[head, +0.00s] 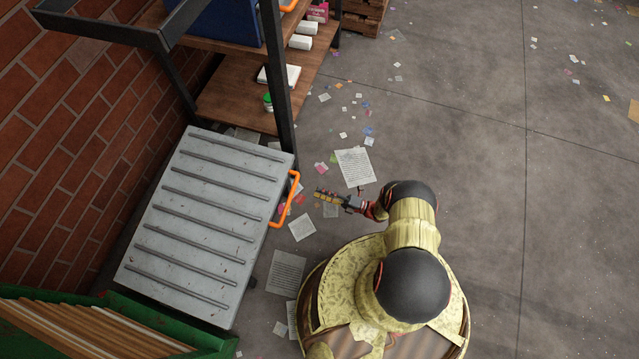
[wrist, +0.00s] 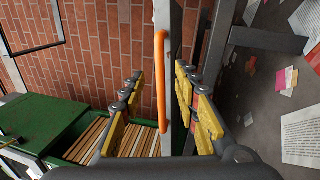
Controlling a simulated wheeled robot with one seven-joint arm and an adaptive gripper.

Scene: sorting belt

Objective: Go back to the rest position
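My gripper (head: 318,194) points left in the head view, over the floor just right of the orange handle (head: 286,199) on the grey ribbed metal panel (head: 205,220). A small gap shows between the fingertips and the handle. In the wrist view, the two yellow-padded fingers of my gripper (wrist: 163,95) stand apart with nothing held between them. The orange handle (wrist: 161,75) appears upright in the space between the fingers, beyond them.
A shelf rack (head: 235,104) with a dark post stands behind the panel by the brick wall (head: 75,130). A green bin (head: 150,318) of flat brown sheets is at lower left. Papers (head: 354,167) litter the floor. The floor at right (head: 560,210) is mostly open.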

